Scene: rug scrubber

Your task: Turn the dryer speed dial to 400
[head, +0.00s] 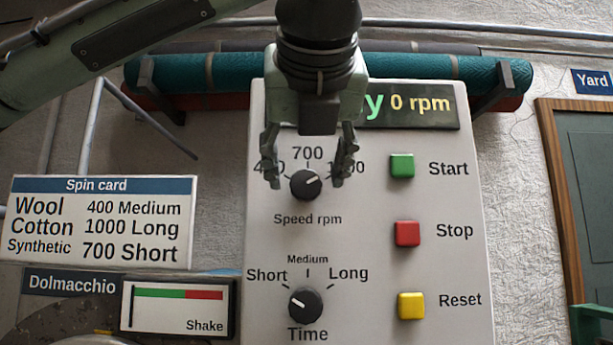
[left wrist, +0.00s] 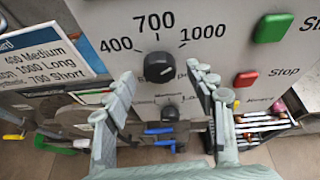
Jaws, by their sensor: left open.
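The black speed dial (head: 306,187) is on the grey control panel (head: 375,280), under the marks 400, 700 and 1000. Its white pointer mark is on the upper right, toward 1000. My left gripper (head: 306,172) is open, with one finger on each side of the dial in the head view. The fingers partly cover the 400 and 1000 labels there. In the left wrist view the dial (left wrist: 158,67) shows between and beyond the open fingertips (left wrist: 162,76), and all three labels are readable. I cannot tell any contact. My right gripper is not in view.
Below is the time dial (head: 306,306), its pointer toward Short. Start (head: 402,166), Stop (head: 407,233) and Reset (head: 411,306) buttons are to the right. The display (head: 420,106) reads 0 rpm.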

